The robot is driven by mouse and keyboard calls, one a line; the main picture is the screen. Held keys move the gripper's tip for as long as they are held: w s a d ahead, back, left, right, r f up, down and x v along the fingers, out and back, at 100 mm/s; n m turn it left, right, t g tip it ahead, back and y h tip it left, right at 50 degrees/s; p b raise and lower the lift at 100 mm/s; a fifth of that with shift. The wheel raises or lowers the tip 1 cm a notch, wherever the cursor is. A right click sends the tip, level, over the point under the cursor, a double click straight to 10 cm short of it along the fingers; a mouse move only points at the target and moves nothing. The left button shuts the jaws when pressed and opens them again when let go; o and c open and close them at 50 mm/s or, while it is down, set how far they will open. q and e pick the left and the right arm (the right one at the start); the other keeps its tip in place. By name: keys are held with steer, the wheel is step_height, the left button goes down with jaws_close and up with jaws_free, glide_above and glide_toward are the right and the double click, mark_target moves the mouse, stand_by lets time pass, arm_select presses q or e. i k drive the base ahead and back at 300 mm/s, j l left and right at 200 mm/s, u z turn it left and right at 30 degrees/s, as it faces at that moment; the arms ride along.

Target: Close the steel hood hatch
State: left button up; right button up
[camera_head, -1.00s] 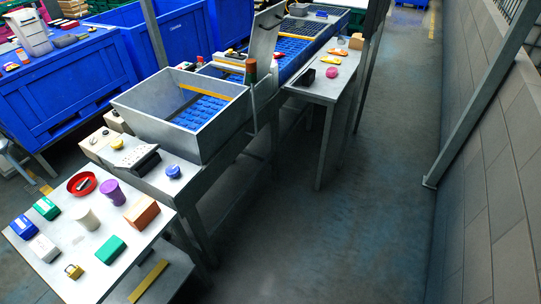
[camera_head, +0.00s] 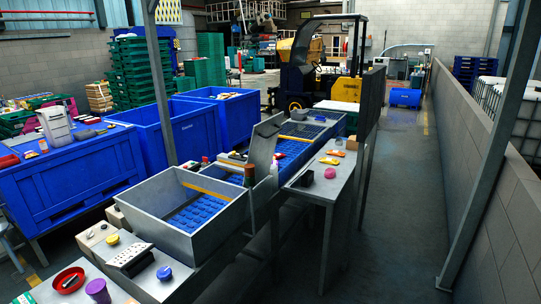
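A grey steel panel (camera_head: 263,148), which looks like the hood hatch, stands raised and tilted over the conveyor line, just behind the steel bin. The open steel bin (camera_head: 165,228) has a blue slatted belt (camera_head: 196,212) in its floor and a yellow bar (camera_head: 206,191) across it. More blue belt (camera_head: 292,148) runs on behind the panel. Neither of my grippers is in view.
A side table (camera_head: 322,188) with small items stands right of the line. Clear floor (camera_head: 400,200) runs between it and the block wall (camera_head: 480,150). A slanted metal post (camera_head: 485,165) stands by the wall. Blue crates (camera_head: 75,165) fill the left; a yellow forklift (camera_head: 315,65) stands behind.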

mark_target(265, 134)
steer(key=i+l+u, duration=0.1)
steer(key=i, duration=0.25)
steer(key=i+l+u, duration=0.1)
steer(key=i, duration=0.3)
steer(key=i+l+u, duration=0.15)
steer(key=i, duration=0.2)
